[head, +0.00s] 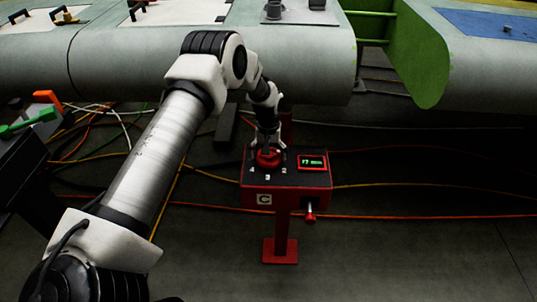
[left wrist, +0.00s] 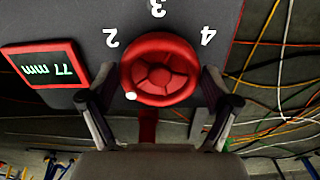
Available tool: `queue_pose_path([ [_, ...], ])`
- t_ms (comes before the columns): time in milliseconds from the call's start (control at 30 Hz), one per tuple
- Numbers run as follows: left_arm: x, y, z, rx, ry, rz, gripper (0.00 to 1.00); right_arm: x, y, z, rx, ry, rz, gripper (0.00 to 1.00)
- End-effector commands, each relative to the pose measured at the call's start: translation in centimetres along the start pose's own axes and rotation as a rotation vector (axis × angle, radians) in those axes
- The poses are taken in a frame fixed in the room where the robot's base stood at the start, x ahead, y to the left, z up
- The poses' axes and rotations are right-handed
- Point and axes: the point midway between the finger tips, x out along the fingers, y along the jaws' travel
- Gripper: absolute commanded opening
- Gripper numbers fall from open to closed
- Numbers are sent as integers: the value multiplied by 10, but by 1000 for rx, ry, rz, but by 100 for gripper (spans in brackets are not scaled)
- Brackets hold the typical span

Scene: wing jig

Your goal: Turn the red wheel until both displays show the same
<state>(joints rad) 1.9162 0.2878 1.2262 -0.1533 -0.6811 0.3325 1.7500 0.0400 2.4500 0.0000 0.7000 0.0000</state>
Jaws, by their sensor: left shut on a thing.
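The red wheel (head: 268,158) is on top of a red and dark control box (head: 258,196) marked C. My left gripper (head: 267,146) is over the wheel from above. In the left wrist view the wheel (left wrist: 160,70) is between the two fingers of the gripper (left wrist: 148,88), shut on its rim. A white dot sits on the rim at the lower left of that view, and the numbers 2, 3 and 4 around the wheel appear upside down. One display (head: 312,162) on the box glows green; in the left wrist view the display (left wrist: 50,64) seems to read 77 mm. A second display is not seen.
The box stands on a red post with a foot plate (head: 280,250). A red-tipped lever (head: 310,213) projects from its front. A large pale wing section (head: 300,60) lies behind, with a green rib (head: 420,60). Orange and yellow cables cross the floor.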

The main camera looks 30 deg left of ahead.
Motion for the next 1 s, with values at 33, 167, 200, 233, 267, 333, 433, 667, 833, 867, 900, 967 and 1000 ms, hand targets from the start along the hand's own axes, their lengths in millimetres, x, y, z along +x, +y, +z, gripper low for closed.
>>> queue_pose_path([
  [33,3,-1,3,1,-8,-2,53,0,0,0,0,0,0,0],
  [167,3,-1,3,2,-9,-3,53,0,0,0,0,0,0,0],
  [200,3,-1,3,1,-9,-3,53,0,0,0,0,0,0,0],
  [233,3,-1,3,1,-9,-3,53,0,0,0,0,0,0,0],
  [267,3,-1,3,1,-9,-3,53,0,0,0,0,0,0,0],
  [333,3,-1,3,1,-9,-3,53,0,0,0,0,0,0,0],
  [433,3,-1,3,1,-8,-2,100,0,0,0,0,0,0,0],
  [667,1,0,1,1,-4,-1,100,0,0,0,0,0,0,0],
  [833,-10,0,0,1,-2,0,100,0,0,0,0,0,0,0],
  [867,-15,0,0,0,-2,1,100,0,0,0,0,0,0,0],
  [900,-23,0,0,0,-1,2,100,0,0,0,0,0,0,0],
  [967,-38,1,0,0,0,2,100,0,0,0,0,0,0,0],
  [1000,-48,1,0,0,0,1,100,0,0,0,0,0,0,0],
])
